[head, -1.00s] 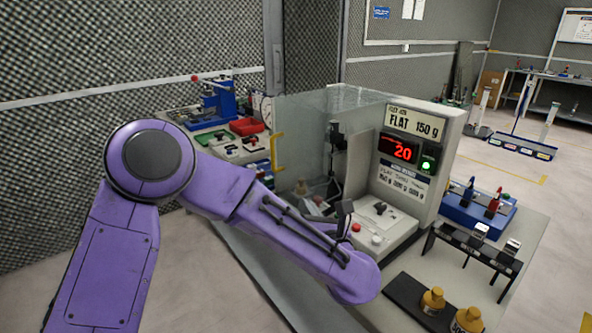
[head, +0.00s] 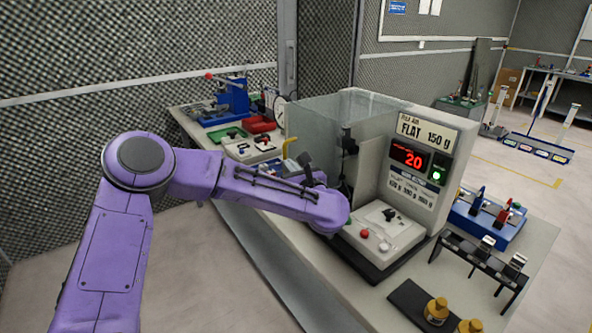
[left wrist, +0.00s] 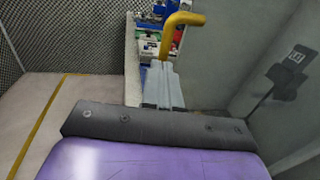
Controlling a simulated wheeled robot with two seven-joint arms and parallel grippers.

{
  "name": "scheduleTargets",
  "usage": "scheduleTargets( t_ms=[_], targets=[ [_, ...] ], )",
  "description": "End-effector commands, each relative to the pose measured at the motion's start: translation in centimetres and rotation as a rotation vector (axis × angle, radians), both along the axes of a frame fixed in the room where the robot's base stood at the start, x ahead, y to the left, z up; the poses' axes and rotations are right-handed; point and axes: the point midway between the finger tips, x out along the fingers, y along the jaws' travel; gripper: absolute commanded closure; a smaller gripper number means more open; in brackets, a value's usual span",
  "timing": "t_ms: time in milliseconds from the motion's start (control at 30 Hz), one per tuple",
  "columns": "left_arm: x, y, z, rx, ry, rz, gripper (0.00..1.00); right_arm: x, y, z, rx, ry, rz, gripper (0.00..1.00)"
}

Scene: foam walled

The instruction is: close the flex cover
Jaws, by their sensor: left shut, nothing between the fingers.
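The flex cover is a clear pane (head: 322,122) on the left side of the grey flex tester (head: 420,145), standing open around the test space. Its yellow handle (head: 290,146) is partly hidden behind my left arm in the head view. In the left wrist view the hooked yellow handle (left wrist: 182,20) is just beyond the fingertips, and the clear pane (left wrist: 225,75) fills the right. My left gripper (left wrist: 160,66) is shut and empty, its tips at the handle's lower end; I cannot tell if they touch. My right gripper is out of view.
The tester's red display (head: 408,157) reads 20, with a lit green button (head: 436,174) beside it. A red knob (head: 362,233) is on its base. A black rack (head: 480,258), yellow-brown weights (head: 436,311) and a blue fixture (head: 487,214) stand to the right.

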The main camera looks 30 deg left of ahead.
Motion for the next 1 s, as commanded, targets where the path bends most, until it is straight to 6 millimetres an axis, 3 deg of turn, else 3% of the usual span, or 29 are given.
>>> scheduleTargets(
  t_ms=[333,633,1000],
  targets=[
    [0.1,0.2,-0.1,0.0,0.0,0.0,1.0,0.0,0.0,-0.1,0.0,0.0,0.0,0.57],
    [1.6,3.9,-0.3,0.0,0.0,0.001,1.0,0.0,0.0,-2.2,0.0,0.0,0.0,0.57],
    [1.7,4.3,0.1,0.003,-0.003,0.005,1.0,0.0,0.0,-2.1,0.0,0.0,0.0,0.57]
  ],
)
